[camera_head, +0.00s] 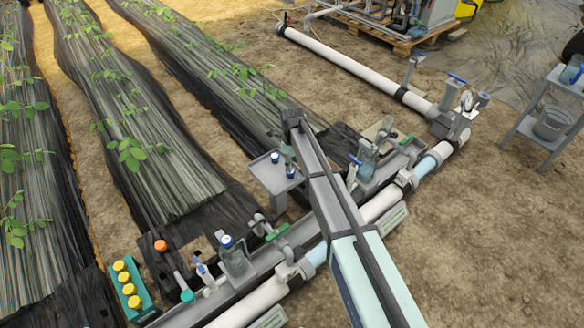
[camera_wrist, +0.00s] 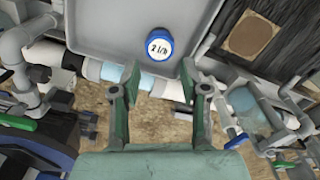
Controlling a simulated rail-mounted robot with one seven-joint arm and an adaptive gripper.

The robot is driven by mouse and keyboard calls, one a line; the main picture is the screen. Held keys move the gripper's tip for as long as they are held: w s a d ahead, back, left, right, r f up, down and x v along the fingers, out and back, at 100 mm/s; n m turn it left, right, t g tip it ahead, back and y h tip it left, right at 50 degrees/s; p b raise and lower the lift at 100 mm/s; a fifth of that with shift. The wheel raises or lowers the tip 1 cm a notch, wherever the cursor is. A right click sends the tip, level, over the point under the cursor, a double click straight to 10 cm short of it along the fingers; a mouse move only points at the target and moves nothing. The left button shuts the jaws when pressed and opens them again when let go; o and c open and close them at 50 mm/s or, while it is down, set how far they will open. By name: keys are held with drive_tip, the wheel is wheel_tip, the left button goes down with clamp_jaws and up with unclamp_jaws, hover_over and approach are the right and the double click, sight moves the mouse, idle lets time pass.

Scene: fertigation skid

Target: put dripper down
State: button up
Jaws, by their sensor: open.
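The dripper (camera_wrist: 160,47), a small round piece with a blue rim and a white face marked "2 l/h", sits on a grey tray (camera_wrist: 105,30) in the wrist view. My gripper (camera_wrist: 160,76) is open, its two green fingers apart with nothing between the tips. The dripper lies just beyond the tips, roughly centred between them and clear of both. In the head view, a small blue-capped piece (camera_head: 275,157) stands on the grey tray (camera_head: 262,175) beside my arm. My fingers are not clear there.
A pipe run with clear filter bowls (camera_head: 236,258) and valves passes below and right of the tray. A green rack with yellow caps (camera_head: 127,284) and an orange cap (camera_head: 160,245) are at lower left. Open soil (camera_head: 480,230) lies at right.

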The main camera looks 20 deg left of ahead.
wheel_tip(320, 180, up, 7)
drive_tip(key=p, duration=0.1)
drive_tip(key=shift+f, duration=0.2)
drive_tip(key=s+d+f+n+g+h, duration=0.1)
drive_tip(key=s+d+f+n+g, duration=0.15)
drive_tip(key=s+d+f, duration=0.45)
drive_tip(key=s+d+f+n+g, duration=0.2)
drive_tip(key=s+d+f+n, duration=0.2)
drive_tip(key=s+d, duration=0.75)
drive_tip(key=s+d+f+n+g+h, duration=0.1)
drive_tip(key=s+d+f+n+g, duration=0.3)
drive_tip(key=d, duration=0.9)
drive_tip(key=s+d+n+g, duration=0.1)
drive_tip(key=s+d+n, duration=0.2)
drive_tip(key=s, duration=0.8)
drive_tip(key=s+d+n+g+y, duration=0.1)
drive_tip(key=s+d+n+g, duration=0.1)
drive_tip(key=s, duration=0.9)
drive_tip(key=s+d+n+g+y, duration=0.1)
drive_tip(key=s+d+n, duration=0.3)
drive_tip(key=s, duration=0.7)
drive_tip(key=shift+d+f, duration=0.35)
drive_tip(key=shift+d, duration=0.75)
